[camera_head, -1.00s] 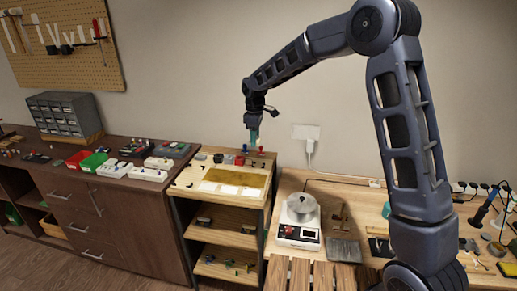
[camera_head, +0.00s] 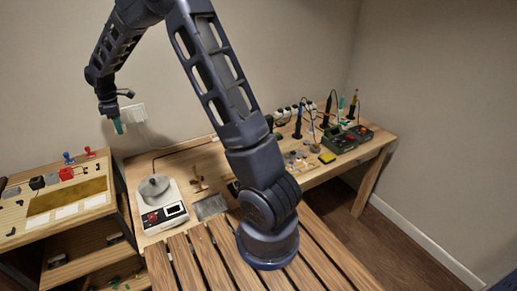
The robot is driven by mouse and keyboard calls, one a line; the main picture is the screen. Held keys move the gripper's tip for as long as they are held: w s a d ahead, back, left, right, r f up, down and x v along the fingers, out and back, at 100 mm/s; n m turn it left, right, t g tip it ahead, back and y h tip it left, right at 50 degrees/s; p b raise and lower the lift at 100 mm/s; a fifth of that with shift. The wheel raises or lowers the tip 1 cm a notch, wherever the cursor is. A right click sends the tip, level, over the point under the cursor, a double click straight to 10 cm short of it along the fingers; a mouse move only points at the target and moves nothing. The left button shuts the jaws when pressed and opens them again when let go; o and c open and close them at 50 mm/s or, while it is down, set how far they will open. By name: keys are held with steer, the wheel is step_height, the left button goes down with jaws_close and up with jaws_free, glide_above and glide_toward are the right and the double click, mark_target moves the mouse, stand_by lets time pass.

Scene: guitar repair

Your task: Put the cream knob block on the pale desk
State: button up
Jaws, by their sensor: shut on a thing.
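My gripper (camera_head: 119,127), with teal fingers, hangs pointing down in front of the wall, at the upper left. It looks to be above the back left of the pale desk, clear of its top. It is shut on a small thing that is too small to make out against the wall. I cannot pick out the cream knob block for certain. The pale desk (camera_head: 186,159) runs from the middle to the right, with bare wood around the scale and along the back left.
A kitchen scale with a round pan (camera_head: 161,205) stands at the desk's left end. A grey mat (camera_head: 210,207) lies beside it. Soldering tools and a green-black station (camera_head: 347,140) crowd the right end. A wooden shelf unit (camera_head: 14,223) with small blocks stands left.

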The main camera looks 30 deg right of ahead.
glide_above(181, 157)
step_height(181, 157, down, 6)
step_height(181, 157, down, 20)
steer(key=shift+w+r, duration=0.1)
stand_by(0.3)
steer(key=o, duration=1)
steer(key=shift+f, duration=0.2)
steer(key=shift+c, duration=0.2)
steer(key=shift+r, duration=0.1)
